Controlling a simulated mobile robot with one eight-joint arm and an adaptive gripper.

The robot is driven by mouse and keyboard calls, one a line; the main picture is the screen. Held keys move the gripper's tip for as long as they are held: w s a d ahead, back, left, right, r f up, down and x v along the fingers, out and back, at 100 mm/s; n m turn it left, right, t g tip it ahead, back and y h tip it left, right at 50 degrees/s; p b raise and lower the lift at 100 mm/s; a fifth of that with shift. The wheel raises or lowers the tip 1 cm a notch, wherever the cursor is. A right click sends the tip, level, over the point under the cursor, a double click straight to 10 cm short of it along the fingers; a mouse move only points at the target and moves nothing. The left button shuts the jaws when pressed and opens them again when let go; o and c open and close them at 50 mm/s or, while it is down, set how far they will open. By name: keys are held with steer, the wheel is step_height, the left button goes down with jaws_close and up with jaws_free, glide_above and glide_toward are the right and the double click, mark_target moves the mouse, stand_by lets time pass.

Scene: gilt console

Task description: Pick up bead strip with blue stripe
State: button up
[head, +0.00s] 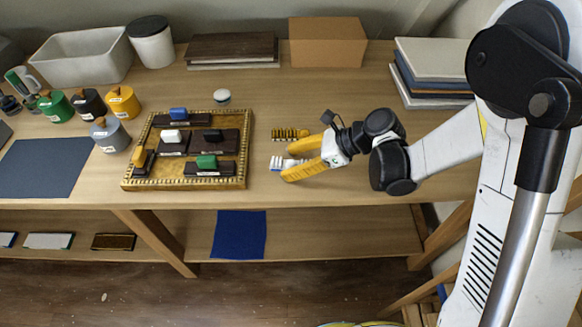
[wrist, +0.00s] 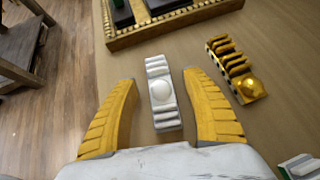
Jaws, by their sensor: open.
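A white ribbed bead strip (wrist: 162,95) with a domed bead in its middle lies on the table between my gripper's fingers in the wrist view. In the head view the white strip (head: 280,164) shows a small blue patch at its near side; no blue shows on it in the wrist view. My gripper (head: 279,163) is open, its yellow fingers (wrist: 160,100) on either side of the strip with gaps visible on both sides in the wrist view. The head view partly hides the strip behind the fingers.
A gold ribbed strip (wrist: 235,70) lies beside the far finger, also in the head view (head: 290,134). A gilt tray (head: 240,181) with dark blocks stands to the left. A white piece with green (wrist: 300,166) is partly cut off. The table's front edge is close.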

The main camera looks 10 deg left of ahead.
steer(key=shift+d, duration=0.1)
jaws_close()
steer(key=shift+r, duration=0.1)
